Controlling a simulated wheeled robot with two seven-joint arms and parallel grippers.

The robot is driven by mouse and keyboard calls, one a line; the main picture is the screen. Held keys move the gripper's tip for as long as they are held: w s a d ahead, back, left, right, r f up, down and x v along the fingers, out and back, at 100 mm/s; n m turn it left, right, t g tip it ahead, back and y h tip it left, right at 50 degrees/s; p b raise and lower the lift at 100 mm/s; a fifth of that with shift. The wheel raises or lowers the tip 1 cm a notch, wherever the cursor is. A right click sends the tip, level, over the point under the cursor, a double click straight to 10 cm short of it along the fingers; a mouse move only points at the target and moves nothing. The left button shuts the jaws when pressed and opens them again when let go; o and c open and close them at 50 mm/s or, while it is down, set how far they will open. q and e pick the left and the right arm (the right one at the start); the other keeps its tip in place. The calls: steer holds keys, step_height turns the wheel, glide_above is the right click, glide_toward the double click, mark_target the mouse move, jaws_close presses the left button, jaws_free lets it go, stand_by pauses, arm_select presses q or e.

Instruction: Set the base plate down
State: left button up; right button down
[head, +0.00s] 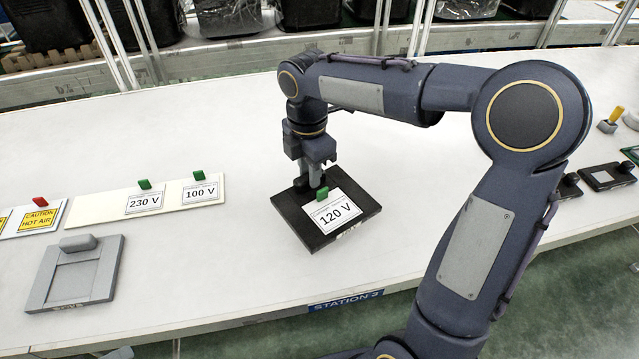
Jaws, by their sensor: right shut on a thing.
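The black base plate (292,212) is in the middle of the head view, flat and level over the white table. A white "120 V" card (336,214) with a green tab (322,193) lies on it. My right gripper (315,180) points straight down at the plate's back part and is shut on the plate; its fingers hide the part they hold. I cannot tell whether the plate's underside touches the table or hangs just above it. My left gripper is not in view.
A grey plate with a raised grip (74,275) lies at the left. Behind it, a pale strip (108,205) carries "230 V" and "100 V" cards. A yellow "CAUTION HOT AIR" card (38,219) is at the far left. Dark small parts (605,177) lie at the right.

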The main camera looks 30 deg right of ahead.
steer(key=d+f, duration=0.1)
steer(key=w+d+f, duration=0.1)
steer(key=f, duration=0.1)
steer(key=shift+w+d, duration=0.1)
steer(key=shift+d, duration=0.05)
steer(key=f, duration=0.2)
steer(key=shift+d+f, duration=0.2)
steer(key=shift+f, duration=0.5)
steer(key=shift+f+b, duration=0.2)
steer(key=shift+b, duration=0.1)
steer(key=c, duration=1.2)
jaws_free()
